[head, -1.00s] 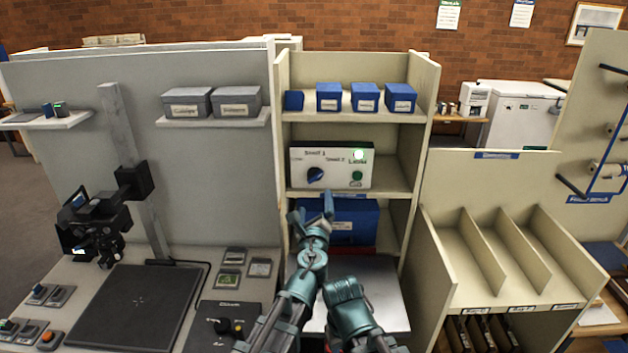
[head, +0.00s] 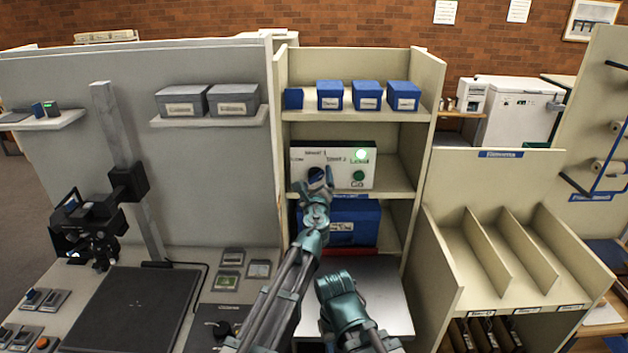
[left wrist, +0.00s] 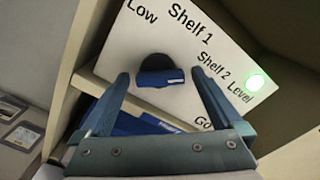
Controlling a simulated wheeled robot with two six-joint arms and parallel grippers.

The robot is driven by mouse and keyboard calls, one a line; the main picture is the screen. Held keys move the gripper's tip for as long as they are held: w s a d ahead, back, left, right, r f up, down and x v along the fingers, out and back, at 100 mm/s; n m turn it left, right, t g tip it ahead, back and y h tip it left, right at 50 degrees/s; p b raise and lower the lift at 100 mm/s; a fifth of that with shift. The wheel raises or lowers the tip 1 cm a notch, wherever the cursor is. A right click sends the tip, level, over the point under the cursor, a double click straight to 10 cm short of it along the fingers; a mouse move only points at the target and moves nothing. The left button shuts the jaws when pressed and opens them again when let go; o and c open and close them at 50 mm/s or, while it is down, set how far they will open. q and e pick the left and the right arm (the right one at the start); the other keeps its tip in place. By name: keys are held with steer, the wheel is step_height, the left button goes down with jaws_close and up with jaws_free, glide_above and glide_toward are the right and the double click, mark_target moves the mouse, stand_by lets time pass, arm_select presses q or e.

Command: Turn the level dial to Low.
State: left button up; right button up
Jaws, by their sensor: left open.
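The level dial (head: 316,174) is a round dark knob with a blue bar grip on a white panel (head: 342,180) in the middle bay of the shelf unit. In the left wrist view the dial (left wrist: 160,76) has Low, Shelf 1 and Shelf 2 printed around it. Its bar seems to point toward Shelf 2. My left gripper (head: 314,187) is open in front of the dial. In the left wrist view its fingers (left wrist: 160,82) stand on either side of the dial, with gaps visible.
Blue boxes (head: 367,95) stand on the shelf above. A larger blue box (head: 352,222) sits below the panel. Shelf side walls (head: 415,135) flank the bay.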

arm_select(q)
steer(key=c, duration=1.3)
steer(key=n, duration=0.4)
steer(key=shift+a+n, duration=0.1)
steer(key=shift+n, duration=0.3)
steer(key=n, duration=1)
steer(key=shift+s+a+n, duration=0.1)
steer(key=shift+n, duration=0.3)
steer(key=n, duration=0.4)
steer(key=shift+n, duration=0.3)
